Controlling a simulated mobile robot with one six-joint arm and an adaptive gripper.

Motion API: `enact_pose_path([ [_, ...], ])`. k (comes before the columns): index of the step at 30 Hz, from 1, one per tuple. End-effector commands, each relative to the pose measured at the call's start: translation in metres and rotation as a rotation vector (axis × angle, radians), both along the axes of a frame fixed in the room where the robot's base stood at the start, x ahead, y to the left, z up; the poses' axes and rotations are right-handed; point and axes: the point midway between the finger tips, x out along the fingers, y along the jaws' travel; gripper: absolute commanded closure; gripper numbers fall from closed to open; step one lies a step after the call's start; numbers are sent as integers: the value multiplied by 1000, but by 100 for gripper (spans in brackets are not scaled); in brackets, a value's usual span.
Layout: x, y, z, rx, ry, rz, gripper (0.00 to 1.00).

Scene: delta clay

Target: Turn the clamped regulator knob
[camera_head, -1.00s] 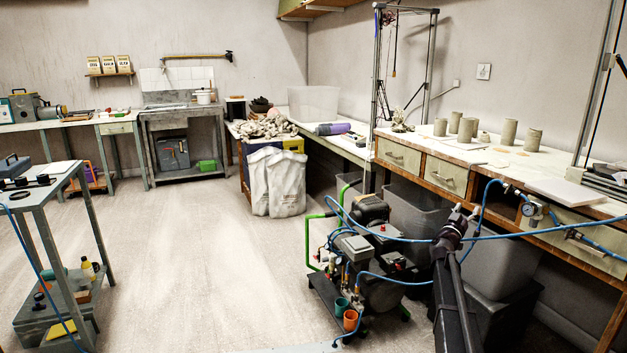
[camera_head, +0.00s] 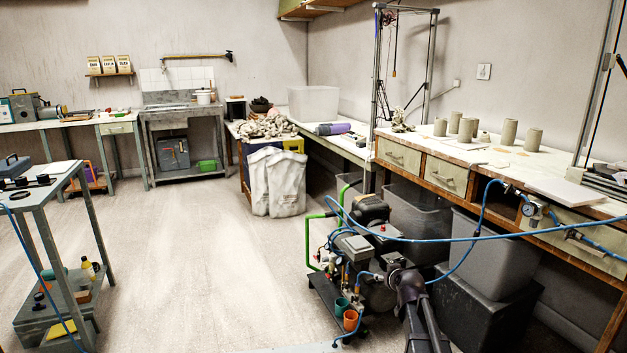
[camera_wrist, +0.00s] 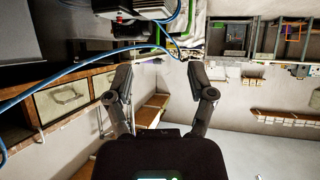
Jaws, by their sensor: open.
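A regulator with a round white dial (camera_head: 528,210) sits at the front edge of the right workbench, joined to blue hoses. Its knob is too small to make out for sure. In the head view my arm reaches up from the bottom, left of and below the regulator, and its end overlaps the compressor; the fingertips cannot be made out there. In the wrist view my gripper (camera_wrist: 162,82) is open, its two fingers wide apart with nothing between them. The regulator cannot be made out in the wrist view.
A compressor (camera_head: 352,244) with cups stands beside my arm. A blue hose (camera_head: 455,240) crosses above my arm; one also crosses the wrist view (camera_wrist: 75,72). Grey bins (camera_head: 490,262) stand under the workbench (camera_head: 480,156). Open floor lies left.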

Motion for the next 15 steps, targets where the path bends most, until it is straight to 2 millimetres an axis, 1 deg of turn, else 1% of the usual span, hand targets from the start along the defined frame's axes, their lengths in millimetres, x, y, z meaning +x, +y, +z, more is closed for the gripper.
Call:
enact_pose_path([
  [1, -20, 10, -9, 8, 60, 15, 29],
  [5, -62, 29, -33, 27, 229, 33, 29],
  [6, -76, 34, -40, 31, 282, 34, 29],
  [8, -97, 41, -49, 34, 362, 34, 29],
  [9, -112, 44, -55, 36, 416, 30, 29],
  [11, -134, 49, -63, 36, 495, 22, 29],
  [12, -150, 52, -68, 34, 549, 13, 29],
  [15, -185, 56, -78, 28, 672, -13, 29],
])
